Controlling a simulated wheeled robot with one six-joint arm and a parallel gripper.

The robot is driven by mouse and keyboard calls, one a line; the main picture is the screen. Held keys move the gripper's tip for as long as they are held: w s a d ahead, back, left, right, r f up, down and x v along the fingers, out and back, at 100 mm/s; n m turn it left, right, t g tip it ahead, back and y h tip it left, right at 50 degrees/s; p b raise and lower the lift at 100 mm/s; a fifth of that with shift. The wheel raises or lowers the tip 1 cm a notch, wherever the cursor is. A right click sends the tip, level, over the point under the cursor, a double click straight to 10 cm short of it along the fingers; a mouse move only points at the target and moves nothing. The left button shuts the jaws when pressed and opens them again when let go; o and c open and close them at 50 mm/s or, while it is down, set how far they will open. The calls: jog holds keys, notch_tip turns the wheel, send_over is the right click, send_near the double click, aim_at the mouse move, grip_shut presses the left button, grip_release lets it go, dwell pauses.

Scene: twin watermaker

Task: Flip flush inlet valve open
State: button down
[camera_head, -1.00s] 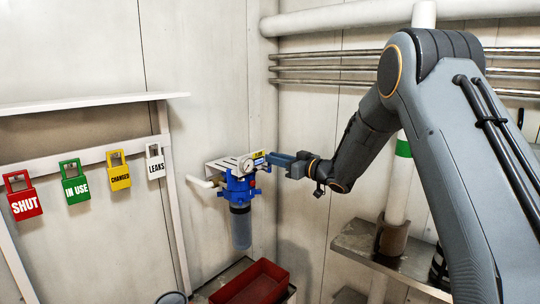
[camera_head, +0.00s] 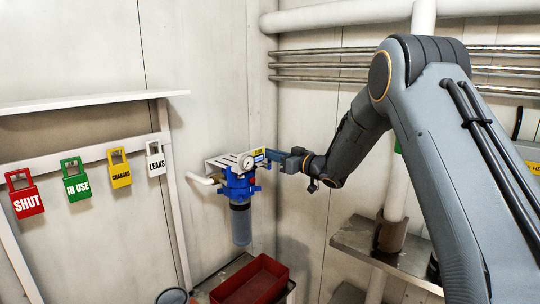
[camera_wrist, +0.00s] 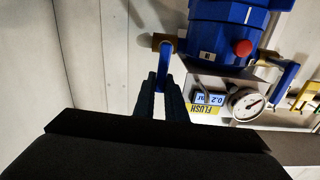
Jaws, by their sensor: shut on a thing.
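The filter unit has a blue head (camera_head: 238,185) on the wall and a grey bowl (camera_head: 240,225) below it; its blue body fills the top of the wrist view (camera_wrist: 222,25). A brass valve (camera_wrist: 164,41) with a blue lever (camera_wrist: 165,64) sticks out from its side. A yellow FLUSH label (camera_wrist: 204,109) is close to that lever. My gripper (camera_wrist: 160,80) is shut on the lever's end, hiding its tip. In the head view my gripper (camera_head: 272,156) is at the unit's right side, where the lever is hard to make out.
A gauge (camera_wrist: 245,103), a small display (camera_wrist: 210,98), a red button (camera_wrist: 243,47) and a second blue lever (camera_wrist: 286,74) are nearby. A red tray (camera_head: 250,284) stands below. Colored tags hang at left, including SHUT (camera_head: 25,198). Pipes and a shelf (camera_head: 360,240) are at right.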

jog(key=w+d+f+m, duration=0.3)
jog(key=f+m, duration=0.2)
jog(key=m, duration=1.2)
jog(key=shift+w+f+m+p, duration=0.2)
jog(key=shift+w+m+p, duration=0.1)
jog(key=shift+w+p, duration=0.1)
jog(key=shift+f, duration=0.1)
jog(key=c, duration=2.1)
grip_release()
jog(key=shift+d, duration=0.15)
jog(key=b+v, duration=0.2)
jog(key=v, duration=0.5)
jog(key=shift+s+d, duration=0.2)
jog(key=shift+s, duration=0.1)
